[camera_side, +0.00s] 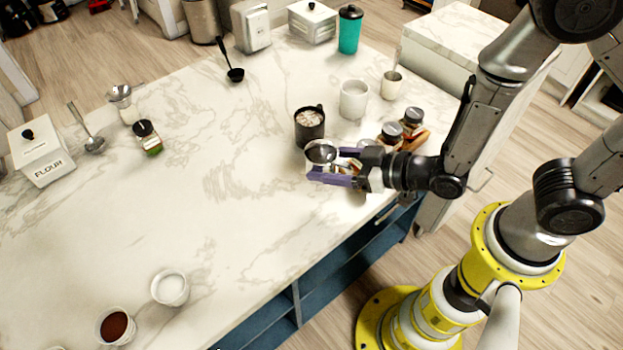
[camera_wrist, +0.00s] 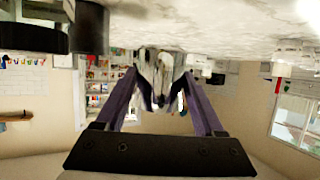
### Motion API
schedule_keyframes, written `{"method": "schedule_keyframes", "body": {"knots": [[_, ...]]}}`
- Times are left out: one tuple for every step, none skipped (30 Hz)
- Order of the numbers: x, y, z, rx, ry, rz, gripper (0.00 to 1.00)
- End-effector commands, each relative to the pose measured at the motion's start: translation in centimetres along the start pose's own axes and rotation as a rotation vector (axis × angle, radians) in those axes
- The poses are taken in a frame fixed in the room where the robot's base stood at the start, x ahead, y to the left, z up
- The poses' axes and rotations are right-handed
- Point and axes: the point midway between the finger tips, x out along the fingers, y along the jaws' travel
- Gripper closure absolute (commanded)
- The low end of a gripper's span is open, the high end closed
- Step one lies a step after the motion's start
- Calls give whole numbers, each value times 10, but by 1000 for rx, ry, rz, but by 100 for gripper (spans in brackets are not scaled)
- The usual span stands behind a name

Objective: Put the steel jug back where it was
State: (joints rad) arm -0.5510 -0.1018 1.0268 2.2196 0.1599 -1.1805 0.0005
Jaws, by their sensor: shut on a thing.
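The steel jug (camera_side: 320,151) is between the purple fingers of my gripper (camera_side: 328,165) near the counter's right front edge, in the side view. My gripper is shut on it from the right side. The jug looks roughly upright; whether its base touches the counter I cannot tell. In the wrist view, the shiny jug (camera_wrist: 156,64) shows between the two purple fingertips (camera_wrist: 165,98), with the counter along the top of the picture. Part of the jug is hidden by the fingers.
A dark mug with white contents (camera_side: 309,126) stands just behind the jug. A white cup (camera_side: 354,99), a small metal cup (camera_side: 391,85) and jars with dark lids (camera_side: 391,133) are nearby.

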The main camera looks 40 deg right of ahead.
Motion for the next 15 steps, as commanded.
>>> {"method": "schedule_keyframes", "body": {"knots": [[10,0,6,0,-2,1,100],[15,-1,8,0,-1,0,100],[21,-1,11,0,-1,1,100],[25,-1,13,0,0,1,100],[28,-1,16,0,-1,1,100],[32,-2,17,1,1,1,100],[35,-2,18,0,1,1,100],[37,-2,19,0,2,1,100],[39,-2,20,1,3,1,100],[40,-2,20,1,3,1,100],[41,-2,21,1,3,1,100],[43,-2,22,0,2,1,100],[45,-2,23,0,2,1,100],[48,-2,25,0,2,1,100],[51,-2,29,0,-1,1,100]]}}
